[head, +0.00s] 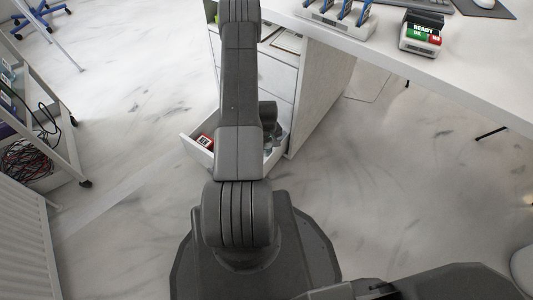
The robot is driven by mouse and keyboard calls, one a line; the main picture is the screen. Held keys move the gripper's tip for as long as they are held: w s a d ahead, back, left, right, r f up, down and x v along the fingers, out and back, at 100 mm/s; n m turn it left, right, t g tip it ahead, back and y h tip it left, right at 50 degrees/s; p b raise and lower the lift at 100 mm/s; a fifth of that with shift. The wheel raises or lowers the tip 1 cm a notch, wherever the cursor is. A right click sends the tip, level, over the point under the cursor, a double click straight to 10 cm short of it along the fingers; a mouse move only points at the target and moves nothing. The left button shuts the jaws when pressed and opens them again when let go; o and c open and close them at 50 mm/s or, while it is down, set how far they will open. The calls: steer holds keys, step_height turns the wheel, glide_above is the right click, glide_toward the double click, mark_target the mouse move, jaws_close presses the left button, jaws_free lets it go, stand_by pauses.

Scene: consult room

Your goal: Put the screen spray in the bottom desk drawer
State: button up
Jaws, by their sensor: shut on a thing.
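The bottom desk drawer (193,147) is pulled open at the foot of the white desk pedestal. My arm crosses in front of it and covers its middle. The dark end of my arm, with my gripper (271,138), shows only in part to the right of the arm link, over the right side of the drawer. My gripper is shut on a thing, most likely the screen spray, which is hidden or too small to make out. I cannot tell its height above the drawer floor.
A small red and white box (205,141) lies in the drawer's left part. A trolley (62,115) with cables stands at left. The floor between is clear.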

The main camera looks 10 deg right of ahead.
steer(key=shift+f+b, duration=0.6)
steer(key=shift+f, duration=1.95)
steer(key=shift+f, duration=0.1)
steer(key=shift+f, duration=0.1)
steer(key=o, duration=1.1)
steer(key=shift+c, duration=0.2)
step_height(320, 180, up, 12)
steer(key=p, duration=0.3)
steer(key=shift+r+p, duration=0.2)
steer(key=shift+p, duration=0.1)
steer(key=shift+f, duration=0.1)
